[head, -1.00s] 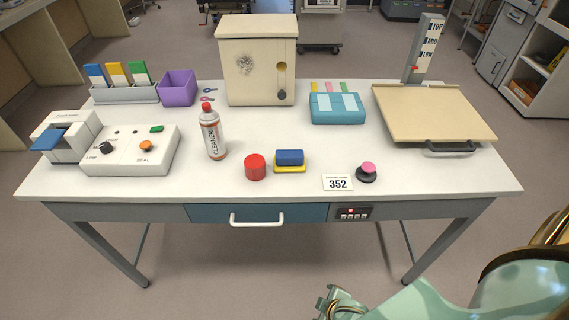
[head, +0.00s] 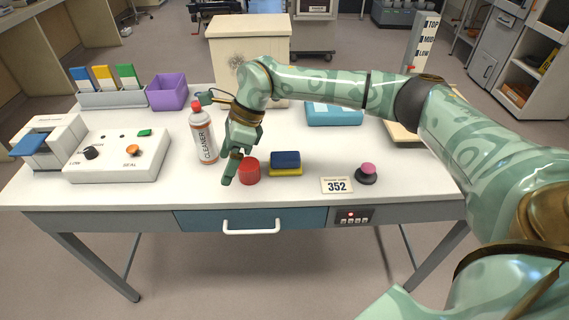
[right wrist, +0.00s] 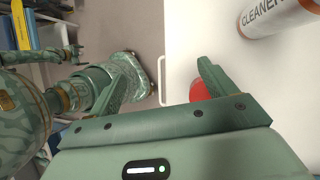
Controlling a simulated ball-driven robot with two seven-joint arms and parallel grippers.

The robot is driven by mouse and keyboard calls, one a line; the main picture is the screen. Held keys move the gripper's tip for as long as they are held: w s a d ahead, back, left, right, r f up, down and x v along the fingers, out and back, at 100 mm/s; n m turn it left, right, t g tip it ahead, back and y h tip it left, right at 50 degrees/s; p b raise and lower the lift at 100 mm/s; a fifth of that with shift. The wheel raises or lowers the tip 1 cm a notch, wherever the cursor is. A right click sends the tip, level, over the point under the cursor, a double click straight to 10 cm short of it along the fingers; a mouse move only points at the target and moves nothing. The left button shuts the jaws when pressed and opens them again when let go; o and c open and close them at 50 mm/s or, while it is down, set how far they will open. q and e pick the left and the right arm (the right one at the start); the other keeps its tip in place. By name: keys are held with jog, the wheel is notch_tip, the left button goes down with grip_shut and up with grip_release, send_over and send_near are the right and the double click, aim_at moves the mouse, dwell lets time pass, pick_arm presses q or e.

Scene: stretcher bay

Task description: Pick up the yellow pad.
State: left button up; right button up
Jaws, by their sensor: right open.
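The yellow pad (head: 286,171) lies on the white table near its front edge, with a blue block (head: 286,159) on top of it. Only a front strip of yellow shows. My right gripper (head: 230,172) points down over the table, to the left of the pad, by the red cylinder (head: 250,171). It is open and apart from the pad. In the right wrist view, the red cylinder (right wrist: 199,91) is partly hidden behind a finger, and the pad does not show. I do not see my left gripper in the head view.
A cleaner bottle (head: 203,135) stands left of my right gripper. A number card (head: 337,185) and a pink-topped knob (head: 366,173) are right of the pad. My right arm passes above the table and hides part of the teal box (head: 333,115) and tan board (head: 400,136).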

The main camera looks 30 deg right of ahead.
jog(key=d+r+m+h, duration=0.1)
jog(key=d+r+h, duration=0.2)
jog(key=d, duration=0.5)
jog(key=d+r+h, duration=0.2)
jog(key=d+r, duration=0.1)
jog(key=d, duration=0.5)
jog(key=b, duration=0.3)
send_near(287, 155)
jog(key=shift+m+h, duration=0.4)
jog(key=f, duration=0.5)
jog(key=shift+w+a+f, duration=0.15)
jog(key=shift+w+f, duration=0.15)
jog(key=shift+f, duration=0.05)
notch_tip(287, 155, down, 6)
jog(key=shift+a+f+b, duration=0.1)
jog(key=shift+a+b, duration=0.1)
jog(key=shift+b, duration=1.05)
pick_arm(q)
jog(key=f, duration=0.1)
jog(key=s+f, duration=0.1)
jog(key=f, duration=0.1)
jog(key=s+f, duration=0.1)
jog(key=f, duration=0.1)
jog(key=shift+f, duration=0.15)
pick_arm(e)
jog(key=shift+s, duration=0.1)
jog(key=c, duration=1.2)
